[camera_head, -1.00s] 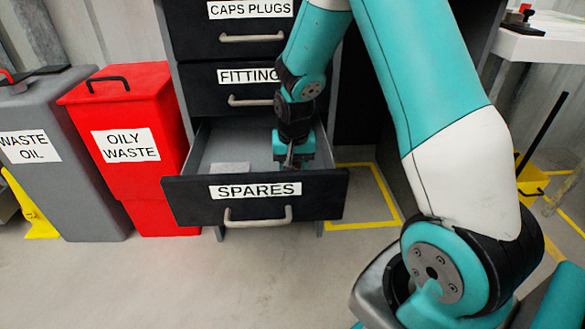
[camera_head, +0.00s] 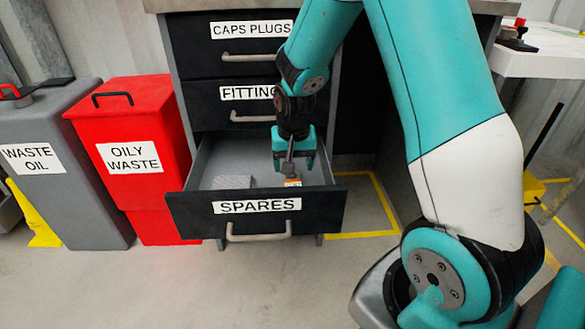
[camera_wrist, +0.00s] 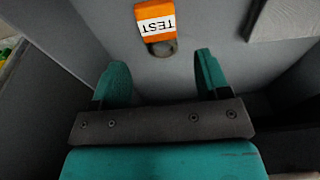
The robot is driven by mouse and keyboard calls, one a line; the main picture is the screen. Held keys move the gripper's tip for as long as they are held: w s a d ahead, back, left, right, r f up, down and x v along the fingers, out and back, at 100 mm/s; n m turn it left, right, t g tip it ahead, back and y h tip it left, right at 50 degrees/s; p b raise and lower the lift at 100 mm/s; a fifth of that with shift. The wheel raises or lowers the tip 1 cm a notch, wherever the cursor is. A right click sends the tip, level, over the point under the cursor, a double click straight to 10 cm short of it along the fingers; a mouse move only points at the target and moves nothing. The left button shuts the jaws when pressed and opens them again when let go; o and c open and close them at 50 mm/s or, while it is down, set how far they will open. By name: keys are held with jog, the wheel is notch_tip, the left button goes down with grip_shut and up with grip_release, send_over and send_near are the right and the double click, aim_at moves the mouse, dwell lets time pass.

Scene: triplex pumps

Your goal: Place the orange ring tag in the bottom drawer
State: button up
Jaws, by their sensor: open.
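The orange ring tag (camera_wrist: 156,20) lies on the floor of the open bottom drawer, its white label reading TEST and its dark ring (camera_wrist: 162,48) toward my gripper in the wrist view. It also shows small in the head view (camera_head: 293,183), behind the drawer front. My gripper (camera_head: 296,168) is above the tag, inside the drawer opening. In the wrist view its two teal fingers (camera_wrist: 159,75) are spread and empty, apart from the tag. The bottom drawer (camera_head: 256,217), labelled SPARES, is pulled out.
A grey flat block (camera_head: 232,182) lies in the drawer's left part and shows in the wrist view (camera_wrist: 285,18). The shut FITTINGS drawer (camera_head: 232,103) is above. A red OILY WASTE bin (camera_head: 130,110) stands close at left. The drawer walls surround my gripper.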

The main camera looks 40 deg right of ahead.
jog(key=s+a+r+n+y+p, duration=0.25)
jog(key=s+a+r+n, duration=0.4)
jog(key=a+r, duration=0.7)
jog(key=s+a+r+n+y, duration=0.1)
jog(key=s+a+r+n, duration=0.1)
jog(key=s, duration=0.3)
jog(key=s+a+r+n+g, duration=0.1)
jog(key=s+a+r+n, duration=0.1)
jog(key=s, duration=0.3)
jog(key=s+a+r+n+y, duration=0.1)
jog(key=s+a+r+n, duration=0.1)
jog(key=s, duration=0.4)
jog(key=a+n, duration=0.1)
jog(key=a, duration=0.1)
jog(key=shift+a+y, duration=0.3)
jog(key=shift+y, duration=0.05)
